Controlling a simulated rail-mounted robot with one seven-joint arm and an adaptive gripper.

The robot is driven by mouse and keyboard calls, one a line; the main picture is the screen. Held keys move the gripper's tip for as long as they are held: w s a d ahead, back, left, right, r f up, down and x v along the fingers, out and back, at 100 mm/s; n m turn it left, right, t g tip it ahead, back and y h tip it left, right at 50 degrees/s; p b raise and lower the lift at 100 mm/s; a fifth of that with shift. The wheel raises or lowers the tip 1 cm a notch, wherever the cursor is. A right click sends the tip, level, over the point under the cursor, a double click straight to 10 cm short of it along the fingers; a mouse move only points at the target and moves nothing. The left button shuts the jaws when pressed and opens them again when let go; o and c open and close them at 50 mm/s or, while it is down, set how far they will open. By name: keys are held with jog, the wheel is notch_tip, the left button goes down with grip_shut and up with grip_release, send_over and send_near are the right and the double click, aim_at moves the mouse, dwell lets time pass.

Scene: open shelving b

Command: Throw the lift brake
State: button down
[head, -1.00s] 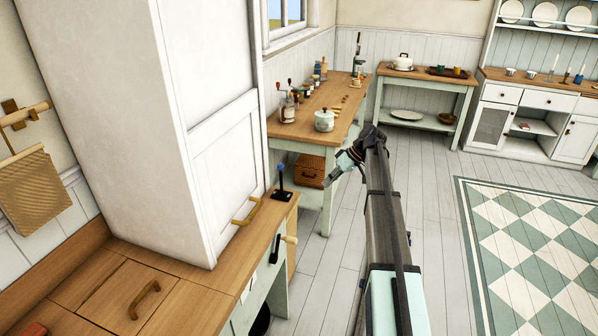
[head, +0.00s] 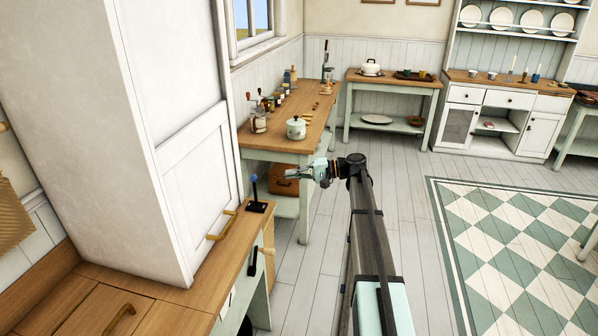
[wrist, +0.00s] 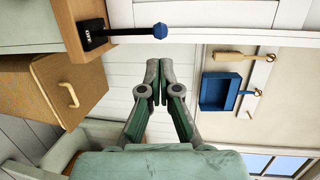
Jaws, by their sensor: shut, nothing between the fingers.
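A short black lever with a blue knob (head: 254,180) stands upright on a black base (head: 256,206) at the right end of the wooden counter, beside the tall white cabinet. In the wrist view the lever's blue knob (wrist: 160,30) points right, and its base (wrist: 92,35) carries a small label too small to read. My gripper (head: 289,172) is shut and empty, to the right of the lever in the head view, its tips pointing left toward it. In the wrist view my gripper's fingertips (wrist: 159,76) lie below the knob, apart from it. I cannot tell the depth between them.
The white cabinet (head: 165,130) rises left of the lever. A table (head: 270,148) with a pot and jars stands behind my gripper, a wicker box (head: 285,187) under it. The floor at right is open.

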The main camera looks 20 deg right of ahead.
jog(key=p+x, duration=0.3)
jog(key=x, duration=0.6)
jog(key=shift+a, duration=0.2)
jog(key=shift+a, duration=0.1)
